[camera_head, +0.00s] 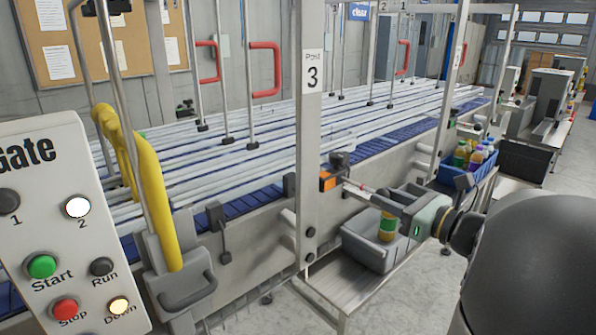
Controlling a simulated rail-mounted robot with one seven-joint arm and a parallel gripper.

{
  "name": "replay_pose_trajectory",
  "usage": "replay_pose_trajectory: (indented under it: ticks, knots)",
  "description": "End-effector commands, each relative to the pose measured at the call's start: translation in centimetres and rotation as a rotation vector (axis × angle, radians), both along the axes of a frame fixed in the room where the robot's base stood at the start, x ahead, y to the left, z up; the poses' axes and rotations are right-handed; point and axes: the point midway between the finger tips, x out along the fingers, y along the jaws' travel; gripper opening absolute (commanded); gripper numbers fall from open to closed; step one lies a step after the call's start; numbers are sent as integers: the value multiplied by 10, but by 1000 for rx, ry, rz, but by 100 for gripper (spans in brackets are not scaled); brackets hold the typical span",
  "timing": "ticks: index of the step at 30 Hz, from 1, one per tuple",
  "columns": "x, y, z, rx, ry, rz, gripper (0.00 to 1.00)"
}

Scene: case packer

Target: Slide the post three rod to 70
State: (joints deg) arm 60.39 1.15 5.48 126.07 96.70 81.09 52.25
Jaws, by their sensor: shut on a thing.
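Post three is the upright grey post with a "3" sign (313,75) in the middle of the head view. At its lower part sits a small orange-faced block (328,180). The post three rod (354,188) runs from beside this block to the right, roughly level. My gripper (376,197) is at the rod's right end and appears shut on it; the exact contact is small and partly hidden by the fingers. No scale or reading on the rod or block is legible.
A grey bin (365,245) stands on a bench below my gripper, with a yellow-green bottle (387,227) close beneath the fingers. A blue crate of bottles (457,181) is at the right. The Gate panel (60,220) and yellow handle (150,190) are at left.

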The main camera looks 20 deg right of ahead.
Motion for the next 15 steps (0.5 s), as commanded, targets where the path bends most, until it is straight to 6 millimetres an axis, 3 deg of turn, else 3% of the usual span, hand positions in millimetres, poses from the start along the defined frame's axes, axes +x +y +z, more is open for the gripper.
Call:
replay_pose_trajectory:
  ticks: [15]
  knots:
    - [10, 5, 0, 0, -1, 1, 9]
